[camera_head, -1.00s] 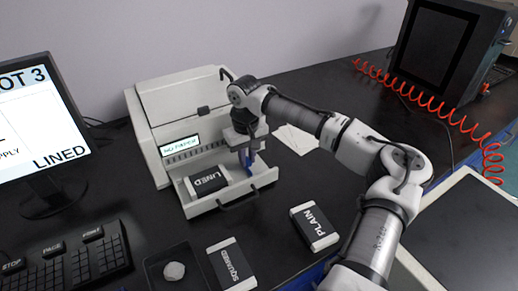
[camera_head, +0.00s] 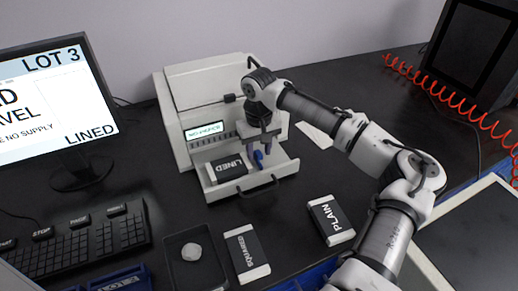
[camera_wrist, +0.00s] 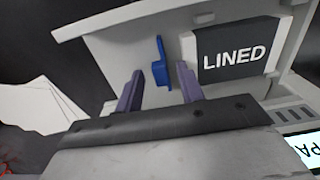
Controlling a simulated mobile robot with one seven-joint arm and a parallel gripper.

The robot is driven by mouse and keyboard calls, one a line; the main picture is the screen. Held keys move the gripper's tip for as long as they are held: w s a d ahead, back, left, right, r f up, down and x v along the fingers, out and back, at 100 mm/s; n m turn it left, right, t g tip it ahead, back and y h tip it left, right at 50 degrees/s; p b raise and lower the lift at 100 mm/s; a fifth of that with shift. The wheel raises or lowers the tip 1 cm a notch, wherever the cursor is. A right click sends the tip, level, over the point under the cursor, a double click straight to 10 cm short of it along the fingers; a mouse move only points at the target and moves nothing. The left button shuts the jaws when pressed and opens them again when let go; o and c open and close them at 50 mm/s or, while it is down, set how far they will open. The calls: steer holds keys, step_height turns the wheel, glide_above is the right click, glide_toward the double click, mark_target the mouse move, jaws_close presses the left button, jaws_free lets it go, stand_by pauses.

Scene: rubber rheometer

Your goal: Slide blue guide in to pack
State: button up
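The blue guide (camera_head: 258,157) stands in the open drawer tray (camera_head: 291,166) of the machine, just right of the pack marked LINED (camera_head: 229,168). In the wrist view the guide (camera_wrist: 160,62) shows between the fingertips, with a gap to each finger. The pack (camera_wrist: 236,52) lies right of it there, with a narrow gap between its white end and the guide. My gripper (camera_head: 262,148) points down over the tray. It is open and holds nothing. In the wrist view its right fingertip (camera_wrist: 186,75) is close to the pack's white end; I cannot tell whether they touch.
The tray handle (camera_head: 258,187) sticks out in front. Packs marked SQUARED (camera_head: 246,253) and PLAIN (camera_head: 331,219) lie before the machine (camera_head: 190,105). A dark dish (camera_head: 190,270) with a pale lump is at front left. A monitor (camera_head: 60,105) and keyboard (camera_head: 80,245) stand left.

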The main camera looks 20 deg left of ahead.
mark_target(259, 153)
step_height(259, 153, up, 14)
steer(key=b, duration=0.1)
steer(key=shift+f+b, duration=0.15)
steer(key=shift+b, duration=0.25)
